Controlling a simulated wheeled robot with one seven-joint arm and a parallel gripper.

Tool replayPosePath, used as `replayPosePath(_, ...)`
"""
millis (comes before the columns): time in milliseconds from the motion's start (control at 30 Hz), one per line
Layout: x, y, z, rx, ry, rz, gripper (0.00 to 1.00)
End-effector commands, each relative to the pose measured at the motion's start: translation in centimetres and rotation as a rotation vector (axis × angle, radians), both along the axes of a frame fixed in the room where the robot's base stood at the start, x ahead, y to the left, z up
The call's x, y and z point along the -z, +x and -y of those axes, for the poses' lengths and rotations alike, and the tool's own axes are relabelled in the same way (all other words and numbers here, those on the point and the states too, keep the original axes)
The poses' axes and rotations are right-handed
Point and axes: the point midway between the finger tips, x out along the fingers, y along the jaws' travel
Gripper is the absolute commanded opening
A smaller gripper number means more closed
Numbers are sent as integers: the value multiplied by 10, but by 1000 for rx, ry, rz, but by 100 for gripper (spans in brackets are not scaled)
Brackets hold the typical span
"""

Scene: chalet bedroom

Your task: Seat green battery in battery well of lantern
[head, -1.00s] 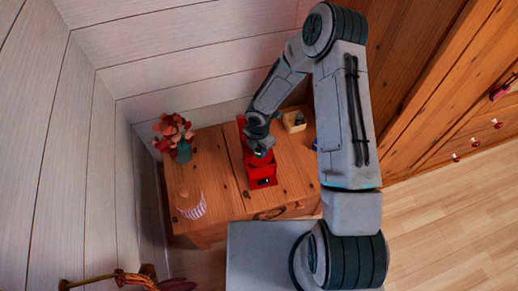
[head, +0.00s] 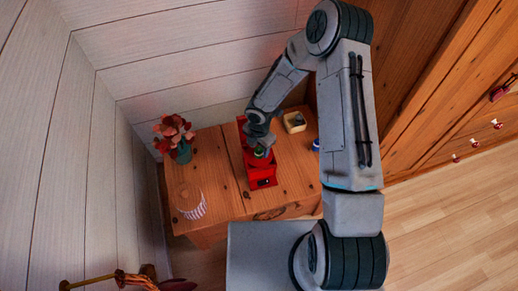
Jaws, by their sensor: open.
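The red lantern (head: 262,183) stands on the wooden cabinet top, near its front edge. My gripper (head: 260,150) is over the lantern's middle, pointing down, with its jaws open. A small green piece, which looks like the green battery (head: 260,154), shows just below the fingertips at the lantern. My gripper hides part of it, and I cannot tell how deep it sits in the battery well. The well itself is hidden by my gripper and the lantern's walls.
A small open box (head: 294,122) with dark contents stands behind right of the lantern. A blue and white item (head: 316,145) is at the right edge. A vase with red flowers (head: 184,152) and a striped cupcake-like thing (head: 190,203) stand left. Cabinet top (head: 225,160) between is clear.

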Motion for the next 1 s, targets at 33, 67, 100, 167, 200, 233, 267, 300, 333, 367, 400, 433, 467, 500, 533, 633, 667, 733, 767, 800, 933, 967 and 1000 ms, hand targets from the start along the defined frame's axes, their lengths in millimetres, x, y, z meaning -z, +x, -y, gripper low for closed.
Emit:
replayPosePath(33,-14,1,0,0,1,4,51)
replayPosePath(67,-20,1,1,2,1,4,51)
replayPosePath(100,-30,1,1,1,1,5,51)
replayPosePath(167,-44,1,0,1,2,4,51)
replayPosePath(200,-52,1,1,1,0,3,51)
replayPosePath(233,-58,1,0,1,1,4,51)
replayPosePath(267,-64,1,0,0,1,4,51)
replayPosePath(300,-72,0,1,0,0,3,51)
replayPosePath(333,-77,0,1,0,0,3,51)
replayPosePath(367,-81,1,0,0,1,4,51)
replayPosePath(400,-86,0,0,0,0,1,51)
replayPosePath(433,-90,0,0,0,0,1,51)
replayPosePath(467,-93,1,0,-1,0,3,51)
replayPosePath(500,-96,0,0,-1,1,2,51)
replayPosePath(533,-98,0,0,-1,1,1,51)
replayPosePath(633,-101,0,0,-1,0,0,51)
replayPosePath(667,-102,0,0,-1,-1,-1,51)
replayPosePath(733,-103,0,1,6,-4,1,51)
replayPosePath(767,-105,0,3,15,-7,3,51)
replayPosePath(800,-110,0,6,36,-16,8,51)
replayPosePath(933,-136,-2,26,187,-64,34,51)
replayPosePath(967,-144,-4,32,238,-81,44,51)
replayPosePath(1000,-157,-6,41,312,-99,58,51)
